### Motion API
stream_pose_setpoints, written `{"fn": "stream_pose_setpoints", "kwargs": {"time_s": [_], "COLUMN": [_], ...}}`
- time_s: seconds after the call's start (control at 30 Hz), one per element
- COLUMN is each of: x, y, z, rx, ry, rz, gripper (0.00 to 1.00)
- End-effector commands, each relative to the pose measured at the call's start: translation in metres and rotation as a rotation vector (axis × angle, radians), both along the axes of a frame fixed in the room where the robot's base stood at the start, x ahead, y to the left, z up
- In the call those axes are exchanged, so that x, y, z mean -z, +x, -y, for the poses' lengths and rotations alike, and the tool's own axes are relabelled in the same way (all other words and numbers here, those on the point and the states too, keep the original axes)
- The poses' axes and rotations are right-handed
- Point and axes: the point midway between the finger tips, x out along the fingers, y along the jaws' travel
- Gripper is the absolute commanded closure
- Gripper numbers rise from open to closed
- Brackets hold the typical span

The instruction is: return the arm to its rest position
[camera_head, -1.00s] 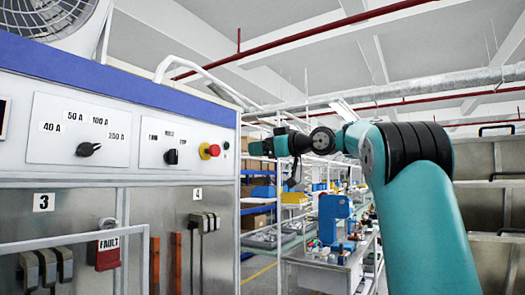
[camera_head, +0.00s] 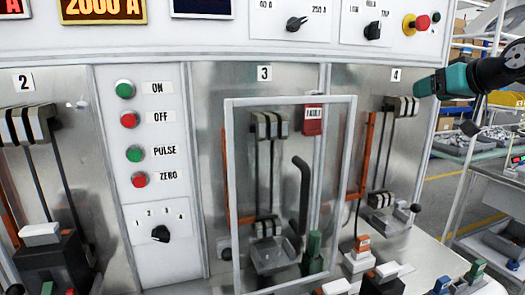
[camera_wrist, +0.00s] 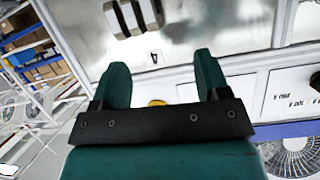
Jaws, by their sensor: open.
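My gripper (camera_head: 425,86) is at the right in the head view, its teal fingers pointing left in front of bay 4 of the test cabinet (camera_head: 470,18). In the wrist view my gripper (camera_wrist: 160,75) shows two teal fingers spread apart with nothing between them. The fingers appear clear of the panel. Only the wrist end of my arm shows in the head view; the rest is out of frame.
Bay 3 has a grey frame (camera_head: 228,185) across its front and a red FAULT tag (camera_head: 312,119). The red stop button (camera_head: 422,22) is above my gripper. A pushbutton column (camera_head: 126,118) is left. Shelving and a workbench stand at right, beyond an open aisle (camera_head: 440,195).

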Motion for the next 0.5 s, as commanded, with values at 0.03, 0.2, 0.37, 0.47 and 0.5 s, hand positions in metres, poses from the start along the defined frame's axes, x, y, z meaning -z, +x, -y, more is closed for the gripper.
{"fn": "stream_pose_setpoints", "kwargs": {"time_s": [0.03,0.2,0.37,0.47,0.5], "x": [0.036,0.146,0.219,0.25,0.261], "y": [-0.006,-0.055,-0.12,-0.161,-0.177], "z": [-0.026,-0.086,-0.118,-0.127,-0.129], "rx": [0.0,0.038,0.069,0.087,0.092], "ry": [0.026,0.038,-0.016,-0.064,-0.087], "rz": [-0.1,-0.424,-0.667,-0.786,-0.83], "gripper": [0.31,0.31,0.31,0.31,0.31]}}
